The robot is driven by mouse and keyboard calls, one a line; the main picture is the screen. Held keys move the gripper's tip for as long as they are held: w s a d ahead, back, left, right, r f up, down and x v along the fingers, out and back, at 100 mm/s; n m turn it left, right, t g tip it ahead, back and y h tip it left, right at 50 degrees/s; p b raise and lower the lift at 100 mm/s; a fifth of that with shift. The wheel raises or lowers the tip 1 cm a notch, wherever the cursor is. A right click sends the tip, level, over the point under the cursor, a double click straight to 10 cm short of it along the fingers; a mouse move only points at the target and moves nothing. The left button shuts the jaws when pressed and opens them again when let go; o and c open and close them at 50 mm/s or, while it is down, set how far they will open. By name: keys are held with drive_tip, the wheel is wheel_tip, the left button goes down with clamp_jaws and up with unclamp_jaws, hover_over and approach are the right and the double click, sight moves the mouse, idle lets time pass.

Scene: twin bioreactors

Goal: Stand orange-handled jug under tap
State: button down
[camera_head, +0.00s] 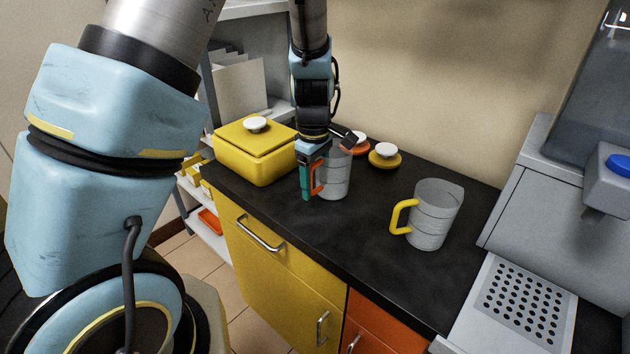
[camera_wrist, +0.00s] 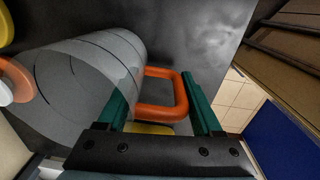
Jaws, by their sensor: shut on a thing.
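The orange-handled jug (camera_head: 335,174) is a clear grey measuring jug on the black counter at the back, near the yellow box. My gripper (camera_head: 307,184) points down at its orange handle, with green fingers on the handle. In the wrist view the orange handle (camera_wrist: 181,95) lies between the two green fingers (camera_wrist: 163,112), and the clear jug body (camera_wrist: 85,80) is on the left. I cannot tell whether the jug's base touches the counter. The tap (camera_head: 606,190) with a blue button (camera_head: 619,165) is at the right, above a perforated drip tray (camera_head: 523,306).
A yellow-handled jug (camera_head: 432,216) stands on the counter (camera_head: 330,232) between the orange-handled jug and the drip tray. A yellow lidded box (camera_head: 255,155) is to the left. A yellow lid (camera_head: 385,156) and an orange lid (camera_head: 358,145) lie behind. The counter's front strip is clear.

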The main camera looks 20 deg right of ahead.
drive_tip(key=shift+c, duration=0.2)
unclamp_jaws()
drive_tip(key=r, duration=0.6)
drive_tip(key=r+b, duration=0.1)
drive_tip(key=r, duration=0.5)
drive_tip(key=shift+s+a+r, duration=0.1)
drive_tip(key=shift+a, duration=0.1)
